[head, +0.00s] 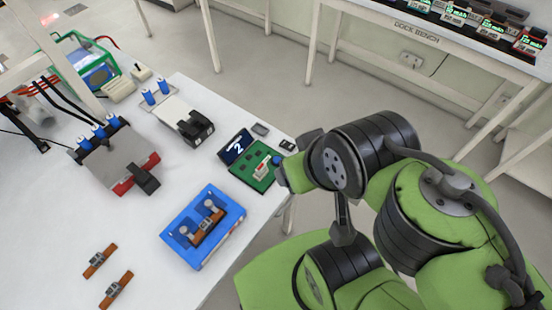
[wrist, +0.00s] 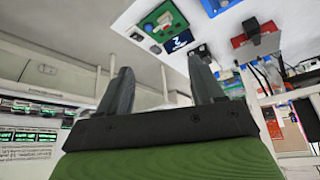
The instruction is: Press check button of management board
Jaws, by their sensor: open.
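The green management board (head: 240,172) lies on the white table near its right edge, with a pale block on it. A small blue round part (head: 277,160) shows at its right side, close to my arm; I cannot tell for sure that it is the check button. A dark display reading "2" (head: 236,147) stands beside the board. In the wrist view the board (wrist: 153,25) and the display (wrist: 180,40) show at the top, beyond my fingers. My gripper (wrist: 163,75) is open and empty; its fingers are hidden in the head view.
A blue tray (head: 236,213) with a brown part sits left of the board. Two brown parts (head: 100,260) lie at the table's front. Grey and black devices (head: 190,125) stand behind. The dock bench (head: 440,40) is at the back right. Floor between is clear.

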